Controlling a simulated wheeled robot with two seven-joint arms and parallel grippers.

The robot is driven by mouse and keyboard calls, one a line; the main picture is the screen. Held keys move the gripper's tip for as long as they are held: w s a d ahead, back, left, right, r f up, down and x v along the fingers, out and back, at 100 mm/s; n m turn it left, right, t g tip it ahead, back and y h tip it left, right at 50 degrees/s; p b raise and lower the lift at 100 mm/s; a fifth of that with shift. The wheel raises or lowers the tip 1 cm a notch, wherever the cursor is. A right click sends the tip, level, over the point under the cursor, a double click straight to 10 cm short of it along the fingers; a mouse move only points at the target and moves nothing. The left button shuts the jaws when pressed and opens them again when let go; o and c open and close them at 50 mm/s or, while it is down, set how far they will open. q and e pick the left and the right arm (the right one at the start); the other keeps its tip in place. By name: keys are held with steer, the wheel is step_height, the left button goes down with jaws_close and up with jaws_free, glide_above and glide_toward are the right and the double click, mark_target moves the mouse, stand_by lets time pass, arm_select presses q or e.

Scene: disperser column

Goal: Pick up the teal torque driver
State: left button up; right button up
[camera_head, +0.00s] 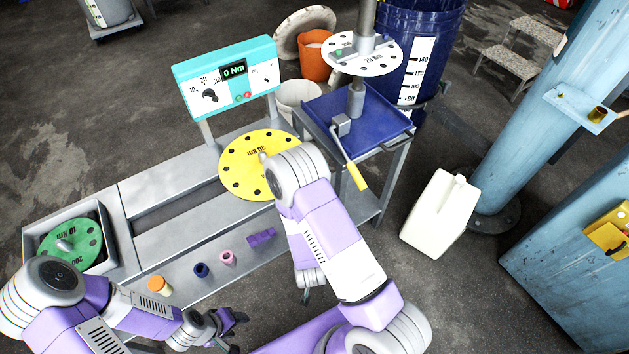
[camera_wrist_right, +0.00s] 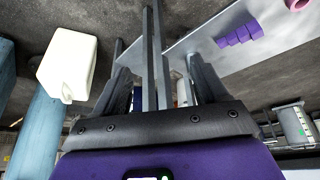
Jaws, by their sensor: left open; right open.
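I cannot clearly make out a teal torque driver in either view. A small dark teal piece (camera_head: 234,349) shows at the bottom edge beside my left gripper, too small to identify. My left gripper (camera_head: 228,324) is open at the bench's near edge, with nothing visible between its fingers. My right gripper (camera_head: 306,296) is mostly hidden behind my right arm in the head view. In the right wrist view the right gripper (camera_wrist_right: 158,80) is open, with bench legs and floor seen beyond its fingers.
The grey bench holds an orange-capped jar (camera_head: 159,285), a navy ring (camera_head: 202,270), a pink ring (camera_head: 228,257) and a purple block (camera_head: 261,238). A white canister (camera_head: 438,213) stands on the floor.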

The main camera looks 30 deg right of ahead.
steer(key=w+d+r+m+t+h+b, duration=0.1)
steer(key=w+d+r+t+h, duration=0.3)
steer(key=r, duration=0.5)
steer(key=w+d+r+m+t+h+b, duration=0.1)
steer(key=w+d+r+t+h, duration=0.1)
steer(key=w+r+t+h, duration=0.55)
steer(key=w+d, duration=0.1)
steer(key=w+d+r+g+y, duration=0.1)
steer(key=w+d, duration=0.1)
steer(key=w+d+y, duration=0.1)
steer(key=d, duration=0.1)
steer(key=shift+w+r+g+y, duration=0.15)
steer(key=shift+r+g+y, duration=0.1)
steer(key=shift+r+g, duration=0.15)
steer(key=shift+a, duration=0.1)
steer(key=c, duration=1.1)
